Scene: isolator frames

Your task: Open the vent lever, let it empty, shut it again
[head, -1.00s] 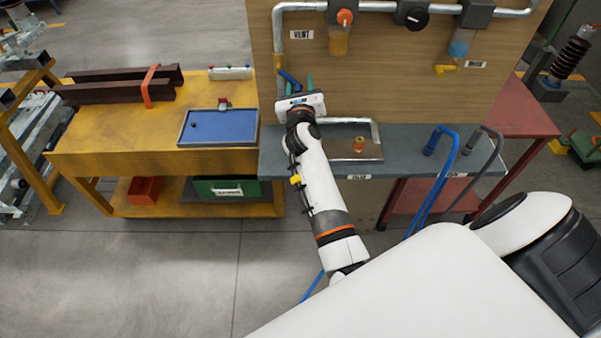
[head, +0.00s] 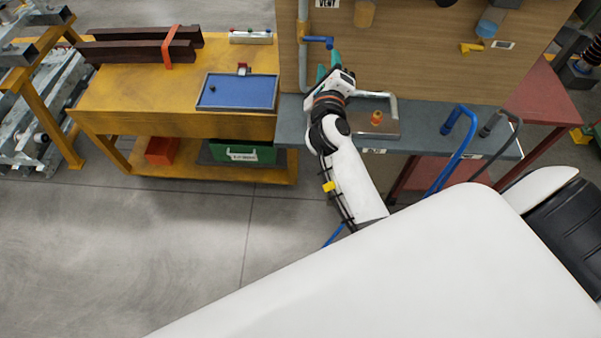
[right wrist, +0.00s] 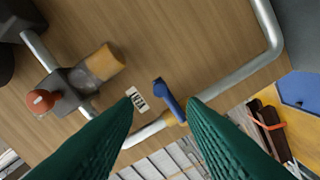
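The blue vent lever (head: 318,42) sticks out to the right, nearly level, from the vertical metal pipe on the wooden panel. In the right wrist view the lever (right wrist: 170,102) stands crosswise to the pipe, in the gap between my fingertips but beyond them. The VENT label (head: 327,3) is above it. An amber-filled glass (head: 365,12) hangs to the right; its fill level is unclear. My right gripper (head: 328,66) is open and empty, just below and right of the lever, apparently not touching it. My left gripper is not in view.
A metal tray (head: 385,128) with a small orange piece (head: 376,117) lies on the grey shelf (head: 290,124) below. Blue hose (head: 455,145) hangs at right. A yellow bench (head: 130,90) with a blue-lined tray (head: 240,92) stands left.

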